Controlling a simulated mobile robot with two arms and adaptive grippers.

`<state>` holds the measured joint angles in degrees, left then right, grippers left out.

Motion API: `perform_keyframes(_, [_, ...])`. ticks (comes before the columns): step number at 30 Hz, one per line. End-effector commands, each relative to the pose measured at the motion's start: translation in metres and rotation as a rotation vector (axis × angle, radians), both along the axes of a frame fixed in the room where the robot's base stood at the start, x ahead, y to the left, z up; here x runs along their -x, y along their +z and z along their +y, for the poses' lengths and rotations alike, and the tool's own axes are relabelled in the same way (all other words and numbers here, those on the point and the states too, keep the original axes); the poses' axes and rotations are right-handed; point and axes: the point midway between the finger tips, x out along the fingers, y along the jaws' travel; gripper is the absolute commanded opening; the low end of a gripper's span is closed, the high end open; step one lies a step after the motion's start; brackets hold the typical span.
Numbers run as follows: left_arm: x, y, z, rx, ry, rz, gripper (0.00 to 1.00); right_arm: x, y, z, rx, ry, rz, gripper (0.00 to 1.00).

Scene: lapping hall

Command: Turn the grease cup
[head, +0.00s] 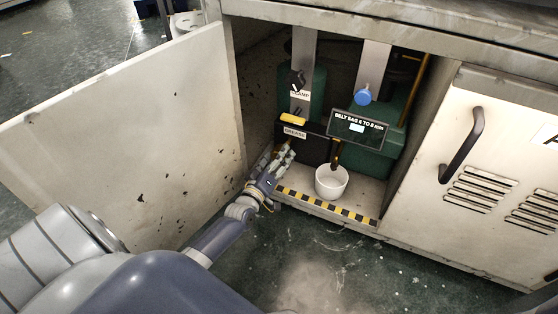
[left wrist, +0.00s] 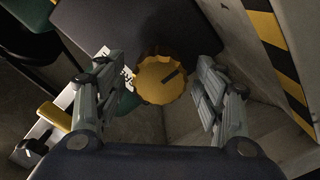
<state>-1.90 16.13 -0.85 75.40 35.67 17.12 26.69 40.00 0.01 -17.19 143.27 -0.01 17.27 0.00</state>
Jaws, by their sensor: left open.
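The grease cup is a round yellow knob with a ridged rim and a dark line on its face (left wrist: 160,82), in the middle of the left wrist view. My left gripper (left wrist: 157,68) is open, with one finger on each side of the knob and a visible gap at both sides. In the head view my left gripper (head: 284,158) reaches into the open cabinet just below the GREASE label (head: 294,133). The cup is mostly hidden there by the gripper. My right gripper is not in view.
The open cabinet door (head: 130,125) stands left of my arm. A white cup (head: 332,182) sits on the cabinet floor behind a black-and-yellow striped edge (head: 325,207).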

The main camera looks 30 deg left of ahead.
Motion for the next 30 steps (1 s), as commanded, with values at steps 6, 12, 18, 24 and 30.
perform_keyframes(6, [-0.0109, -0.0008, 0.0018, 0.0, 0.0, 0.001, 0.64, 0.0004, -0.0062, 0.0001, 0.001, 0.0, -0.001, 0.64])
perform_keyframes(12, [-0.0112, -0.0001, 0.0017, 0.0, 0.0, 0.001, 0.64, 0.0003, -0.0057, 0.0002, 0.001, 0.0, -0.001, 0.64])
perform_keyframes(18, [-0.0111, -0.0003, 0.0016, 0.001, 0.0, 0.001, 0.25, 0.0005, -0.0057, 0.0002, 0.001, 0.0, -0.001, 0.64])
perform_keyframes(24, [-0.011, -0.0002, 0.0016, -0.001, -0.001, 0.002, 0.19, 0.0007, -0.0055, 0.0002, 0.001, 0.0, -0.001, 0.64])
perform_keyframes(30, [-0.011, 0.0008, 0.0016, -0.033, 0.0, 0.008, 0.19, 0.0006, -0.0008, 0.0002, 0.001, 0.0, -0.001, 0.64])
